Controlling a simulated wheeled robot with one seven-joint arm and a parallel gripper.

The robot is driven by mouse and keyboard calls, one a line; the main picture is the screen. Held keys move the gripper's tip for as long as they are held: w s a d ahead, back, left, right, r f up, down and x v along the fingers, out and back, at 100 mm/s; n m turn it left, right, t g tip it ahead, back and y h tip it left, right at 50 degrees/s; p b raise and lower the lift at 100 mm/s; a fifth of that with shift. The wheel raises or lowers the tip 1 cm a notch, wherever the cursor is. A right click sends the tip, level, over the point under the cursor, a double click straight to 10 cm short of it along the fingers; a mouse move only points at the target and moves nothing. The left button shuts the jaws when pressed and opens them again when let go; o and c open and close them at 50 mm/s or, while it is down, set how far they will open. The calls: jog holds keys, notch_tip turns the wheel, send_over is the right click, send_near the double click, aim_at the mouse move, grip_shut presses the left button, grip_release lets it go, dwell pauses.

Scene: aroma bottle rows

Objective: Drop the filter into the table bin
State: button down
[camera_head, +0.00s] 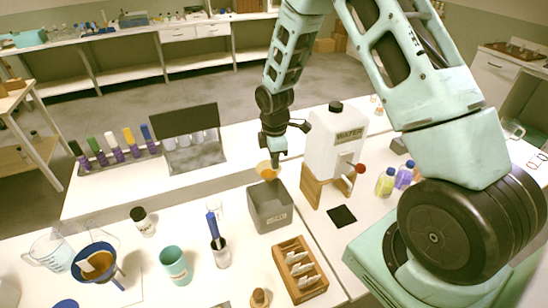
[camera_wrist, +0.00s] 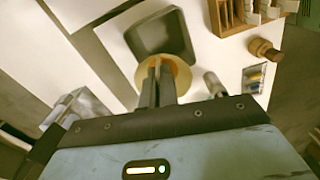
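The tan-orange filter (camera_head: 265,171) is at the tips of my gripper (camera_head: 273,158), above the back edge of the grey table bin (camera_head: 270,211). In the wrist view the filter (camera_wrist: 182,75) spreads around the fingertips (camera_wrist: 158,66), which are close together and look shut on it. The open bin (camera_wrist: 160,35) lies just beyond the filter in that view. The filter hides part of the bin's near rim there. From the head view the filter is higher than the rim and looks apart from it.
The white water dispenser (camera_head: 336,142) on a wooden stand is right of the bin. A wooden rack (camera_head: 300,270) stands in front. A blue funnel (camera_head: 93,258) holding a tan paper, a teal cup (camera_head: 175,264) and a bottle (camera_head: 143,222) stand left.

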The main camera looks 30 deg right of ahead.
notch_tip(320, 180, down, 13)
jog(key=b, duration=0.8)
jog(key=shift+b, duration=0.3)
jog(key=c, duration=1.6)
grip_release()
notch_tip(320, 180, up, 17)
jog(key=b, duration=0.2)
jog(key=shift+r+b, duration=0.2)
jog(key=shift+b, duration=0.15)
